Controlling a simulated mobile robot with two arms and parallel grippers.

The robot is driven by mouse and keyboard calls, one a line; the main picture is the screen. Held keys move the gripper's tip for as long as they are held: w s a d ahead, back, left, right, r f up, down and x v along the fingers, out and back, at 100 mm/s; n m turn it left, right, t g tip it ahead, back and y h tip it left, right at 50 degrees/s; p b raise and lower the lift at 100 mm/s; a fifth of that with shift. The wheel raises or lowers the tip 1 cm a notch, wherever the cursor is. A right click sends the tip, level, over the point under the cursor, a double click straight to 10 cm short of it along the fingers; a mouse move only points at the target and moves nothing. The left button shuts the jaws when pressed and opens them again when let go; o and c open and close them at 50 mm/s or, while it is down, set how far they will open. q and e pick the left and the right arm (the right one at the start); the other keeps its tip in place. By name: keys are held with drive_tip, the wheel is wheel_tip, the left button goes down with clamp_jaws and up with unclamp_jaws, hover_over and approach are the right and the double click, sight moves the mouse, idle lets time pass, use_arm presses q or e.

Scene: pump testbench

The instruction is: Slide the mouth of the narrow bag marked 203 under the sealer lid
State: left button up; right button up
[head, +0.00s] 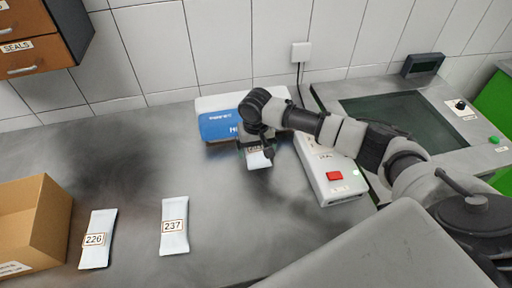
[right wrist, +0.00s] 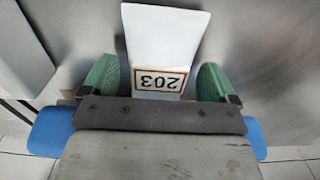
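The narrow white bag marked 203 (right wrist: 162,45) lies flat on the steel bench, and its label reads upside down in the right wrist view. In the head view the bag (head: 259,160) shows just below my right gripper (head: 256,147). The right gripper's green fingers (right wrist: 155,82) stand apart on either side of the bag, with a small gap at each edge. A blue-topped unit (head: 217,126) with partly hidden lettering, seemingly the sealer, stands behind the gripper. Its blue part also shows in the right wrist view (right wrist: 50,131). Whether its lid is raised is unclear. My left gripper is out of view.
Bags marked 226 (head: 97,240) and 237 (head: 174,227) lie on the bench to the left, near a cardboard box (head: 36,222). A white unit with a red button (head: 334,176) stands close to the right of the gripper. The bench's left middle is clear.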

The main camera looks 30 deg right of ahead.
drive_tip(key=shift+o, duration=0.6)
